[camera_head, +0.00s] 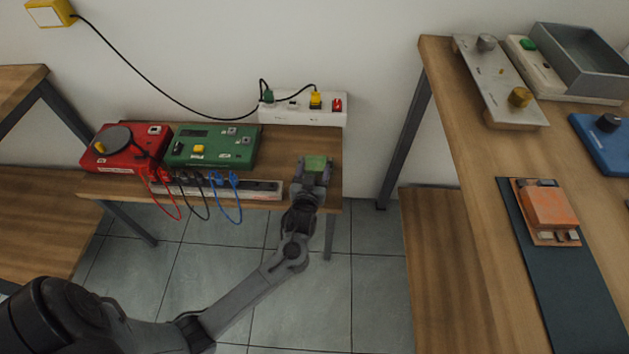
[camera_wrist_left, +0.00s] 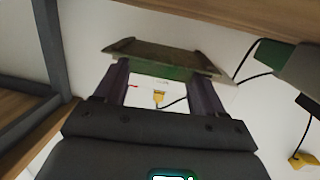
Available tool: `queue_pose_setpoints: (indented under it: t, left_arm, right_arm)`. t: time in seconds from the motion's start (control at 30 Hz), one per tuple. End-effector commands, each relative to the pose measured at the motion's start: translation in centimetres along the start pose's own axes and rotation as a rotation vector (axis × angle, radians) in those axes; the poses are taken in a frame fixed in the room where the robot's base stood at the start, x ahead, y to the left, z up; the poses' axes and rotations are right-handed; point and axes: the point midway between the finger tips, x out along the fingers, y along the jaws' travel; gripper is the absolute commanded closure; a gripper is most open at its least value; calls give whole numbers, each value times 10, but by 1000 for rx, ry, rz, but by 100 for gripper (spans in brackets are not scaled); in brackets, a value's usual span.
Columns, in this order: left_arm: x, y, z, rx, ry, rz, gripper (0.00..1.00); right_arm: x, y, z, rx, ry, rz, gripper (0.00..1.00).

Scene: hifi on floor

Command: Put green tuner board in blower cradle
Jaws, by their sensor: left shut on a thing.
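My left gripper (camera_head: 311,176) is shut on the green tuner board (camera_head: 317,162), above the right end of the low wooden bench. In the left wrist view the board (camera_wrist_left: 170,68) spans both fingertips (camera_wrist_left: 160,82), and it looks tilted there. The fingers cover part of it. I cannot tell for sure which thing is the blower cradle. A grey open box on a white base with a green button (camera_head: 580,60) stands at the back of the right table. My right gripper is out of view.
The bench (camera_head: 292,148) carries a red device (camera_head: 120,160), a green device (camera_head: 215,158) and a socket strip (camera_head: 262,186) with hanging cables. A wall power strip (camera_head: 303,117) is behind. The right table holds a metal plate (camera_head: 495,75) and an orange block (camera_head: 548,208) on a dark mat (camera_head: 570,290).

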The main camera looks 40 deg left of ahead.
Motion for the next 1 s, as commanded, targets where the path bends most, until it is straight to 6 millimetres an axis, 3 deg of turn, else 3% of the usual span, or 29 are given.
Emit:
queue_pose_setpoints:
  t: [0.3,0.77,0.8,0.93,1.0]
  left_arm:
    - [6,0,36,0,2,0,62]
    - [6,0,41,-1,0,0,62]
    - [6,0,40,-1,0,1,24]
    - [6,0,40,-1,0,0,4]
    - [6,0,40,0,0,0,4]
  right_arm:
    - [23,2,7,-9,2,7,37]
    - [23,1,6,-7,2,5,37]
    - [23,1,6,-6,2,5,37]
    - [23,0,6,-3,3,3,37]
    - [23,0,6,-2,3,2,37]
